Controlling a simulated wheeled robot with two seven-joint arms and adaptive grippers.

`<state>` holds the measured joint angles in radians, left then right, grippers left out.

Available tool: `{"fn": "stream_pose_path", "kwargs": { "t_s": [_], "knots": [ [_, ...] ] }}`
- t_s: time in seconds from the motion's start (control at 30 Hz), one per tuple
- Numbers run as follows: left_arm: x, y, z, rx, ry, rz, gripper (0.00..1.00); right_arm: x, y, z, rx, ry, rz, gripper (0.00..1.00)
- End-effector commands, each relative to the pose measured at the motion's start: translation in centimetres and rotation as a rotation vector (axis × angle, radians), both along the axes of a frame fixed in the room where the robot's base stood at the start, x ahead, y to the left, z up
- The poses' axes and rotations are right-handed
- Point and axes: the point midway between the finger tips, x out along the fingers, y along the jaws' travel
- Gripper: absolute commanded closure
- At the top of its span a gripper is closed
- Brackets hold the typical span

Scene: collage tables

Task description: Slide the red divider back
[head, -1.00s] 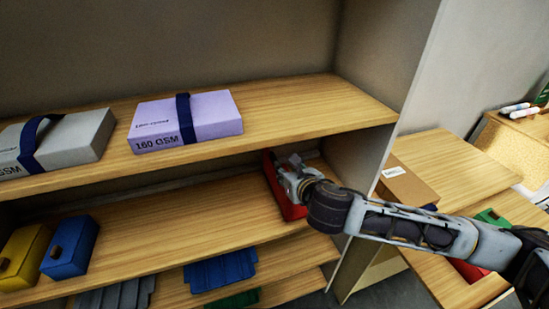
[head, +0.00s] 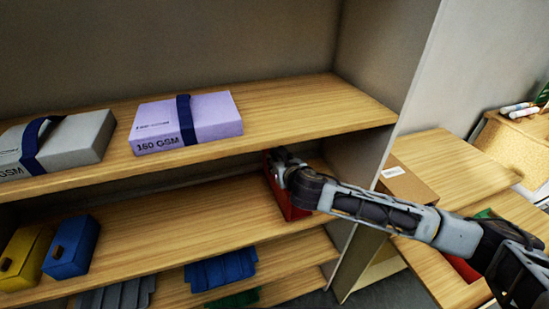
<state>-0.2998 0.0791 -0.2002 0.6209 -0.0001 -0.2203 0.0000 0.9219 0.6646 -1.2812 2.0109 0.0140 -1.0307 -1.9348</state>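The red divider (head: 288,200) stands on the middle shelf (head: 190,222), near the shelf unit's right side wall. My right arm reaches in from the right, and my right gripper (head: 279,162) is at the divider's upper far part. The gripper's fingers are small and partly hidden by the wrist, so I cannot tell whether they are open or shut. The divider's far part is partly hidden by the gripper and the upper shelf. My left gripper is not in view.
Blue (head: 71,247) and yellow (head: 24,258) blocks stand at the middle shelf's left. A lilac paper pack (head: 210,115) and a grey one (head: 75,140) lie on the upper shelf. The side wall (head: 384,90) stands close to my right arm. The middle shelf's centre is clear.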

Motion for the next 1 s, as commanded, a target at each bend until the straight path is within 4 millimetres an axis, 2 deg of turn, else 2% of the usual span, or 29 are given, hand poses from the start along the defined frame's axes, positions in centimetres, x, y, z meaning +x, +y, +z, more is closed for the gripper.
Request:
{"fn": "stream_pose_path", "kwargs": {
  "t_s": [0.43, 0.9, 0.93, 1.0],
  "knots": [
    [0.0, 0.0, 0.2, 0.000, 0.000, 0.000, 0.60, 3.0, 1.0, -1.3, 0.000, 0.000, -0.001, 0.64],
    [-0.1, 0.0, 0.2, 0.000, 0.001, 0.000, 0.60, 3.5, 1.1, -1.5, -0.001, 0.000, 0.000, 0.64],
    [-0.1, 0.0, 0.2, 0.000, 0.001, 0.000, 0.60, 3.5, 1.1, -1.5, -0.001, 0.000, 0.000, 0.66],
    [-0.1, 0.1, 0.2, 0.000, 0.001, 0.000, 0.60, 3.5, 1.1, -1.5, -0.001, 0.000, 0.000, 0.75]
  ]
}}
